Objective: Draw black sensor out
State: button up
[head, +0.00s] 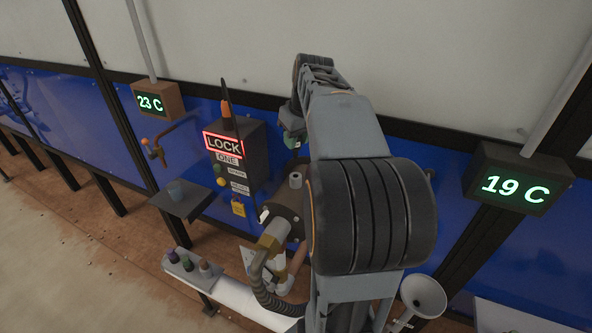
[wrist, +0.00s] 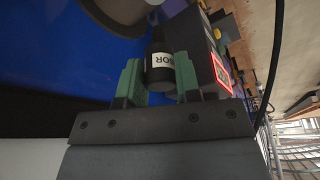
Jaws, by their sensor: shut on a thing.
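The black sensor (wrist: 160,75) is a dark cylinder with a white label that reads "SOR" in the wrist view. My gripper (wrist: 159,84) has green fingers, one on each side of the sensor, and is shut on it. The far end of the sensor narrows toward the top of the wrist view; whether it still sits in a fitting cannot be told. In the head view my gripper (head: 292,138) is near the blue wall, just right of the lock box, partly behind my arm. The sensor cannot be made out there.
A dark box with a red LOCK sign (head: 224,145) and an antenna stands close left of my gripper. Below are a cylindrical machine (head: 286,211) with a hose, a small shelf (head: 182,201) with a cup, and a funnel (head: 423,296). A 19 C display (head: 516,187) hangs right.

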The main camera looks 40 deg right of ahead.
jog(key=s+a+r+b, duration=0.1)
jog(key=s+a+r, duration=0.1)
jog(key=s, duration=0.3)
jog(key=shift+s+a, duration=0.2)
jog(key=shift+a, duration=0.1)
dwell(0.4)
dwell(0.5)
